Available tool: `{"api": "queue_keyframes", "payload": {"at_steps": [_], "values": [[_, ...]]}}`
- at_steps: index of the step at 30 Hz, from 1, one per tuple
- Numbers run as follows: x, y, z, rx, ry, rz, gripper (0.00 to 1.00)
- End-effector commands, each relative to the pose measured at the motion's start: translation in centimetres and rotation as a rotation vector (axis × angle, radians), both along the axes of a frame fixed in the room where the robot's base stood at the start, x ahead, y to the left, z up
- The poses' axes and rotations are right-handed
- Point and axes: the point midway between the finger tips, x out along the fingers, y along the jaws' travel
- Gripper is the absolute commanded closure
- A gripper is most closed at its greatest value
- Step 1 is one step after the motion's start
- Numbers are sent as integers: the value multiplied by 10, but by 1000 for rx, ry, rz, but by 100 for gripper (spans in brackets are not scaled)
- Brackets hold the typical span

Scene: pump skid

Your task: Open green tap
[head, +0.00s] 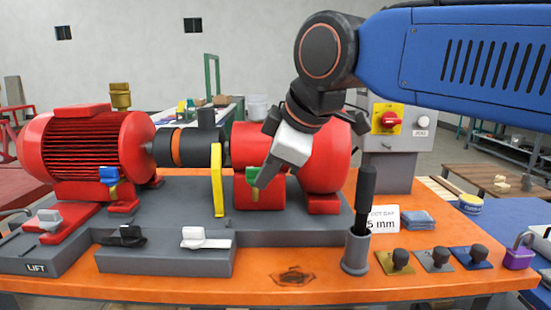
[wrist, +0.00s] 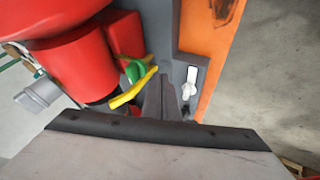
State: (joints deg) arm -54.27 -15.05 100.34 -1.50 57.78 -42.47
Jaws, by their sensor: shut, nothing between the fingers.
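The green tap (head: 250,176) sits on the front of the red pump body, low down, above the grey skid. In the head view my gripper (head: 262,184) is in front of it and partly hides it. In the wrist view the green tap (wrist: 134,71) shows as a small curved green piece just left of my fingertips (wrist: 161,82). My gripper is shut with nothing between its fingers. The fingertips are close to the tap; I cannot tell whether they touch it. The way the tap's handle points is unclear.
A yellow upright bar (head: 217,180) stands just left of the tap; it also shows in the wrist view (wrist: 133,91). A blue tap (head: 109,175) is by the motor. White (head: 206,237) and black (head: 124,236) levers lie in front. A grey holder (head: 356,252) stands right.

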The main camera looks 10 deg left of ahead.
Motion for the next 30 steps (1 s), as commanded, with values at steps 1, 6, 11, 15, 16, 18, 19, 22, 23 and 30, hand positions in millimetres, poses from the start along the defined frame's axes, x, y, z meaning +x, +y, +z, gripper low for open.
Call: {"api": "queue_keyframes", "payload": {"at_steps": [1, 6, 11, 15, 16, 18, 19, 22, 23, 30], "values": [[8, 2, -2, 0, 1, -3, 100], [29, 7, -1, 0, -1, -3, 100], [37, 9, 0, 1, 0, -2, 100], [39, 9, 0, 1, 0, -1, 100], [39, 9, 0, 1, 0, -1, 100], [39, 9, 0, 1, 0, -1, 100], [39, 9, 0, 1, 0, -1, 100], [39, 9, 0, 1, 0, -1, 100], [39, 9, 0, 1, -1, 0, 100], [41, 8, 0, 1, 0, 29, 100]]}}
